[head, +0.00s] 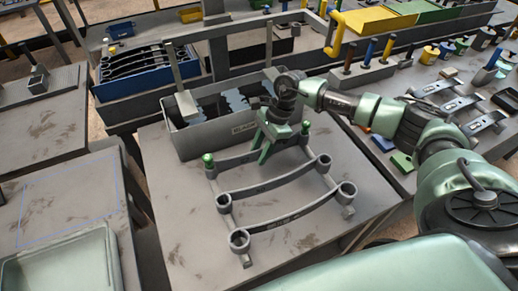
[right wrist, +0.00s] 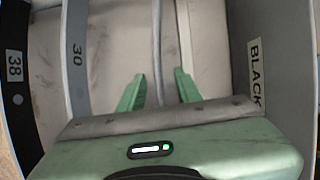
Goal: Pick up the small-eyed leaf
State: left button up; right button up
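A rack on the near table holds three curved grey leaves. The back leaf (head: 236,162) is thin and runs between two green-topped posts, so its eyes look the smallest. The middle leaf (head: 275,186) and front leaf (head: 290,215) have larger ring eyes. My right gripper (head: 268,150) points down over the back leaf and hides part of it. In the right wrist view, the right gripper (right wrist: 158,92) is open, one finger on each side of the thin leaf (right wrist: 157,45), with gaps visible. My left gripper is not in view.
A grey bin (head: 190,143) labelled BLACK stands close behind the back leaf. A blue tray (head: 150,78) with several leaves lies at the back left. A pegged block (head: 360,76) and tools on a bench are at the right. The near table is clear in front of the rack.

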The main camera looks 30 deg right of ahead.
jog(key=shift+s, duration=0.1)
grip_shut()
dwell(1.2)
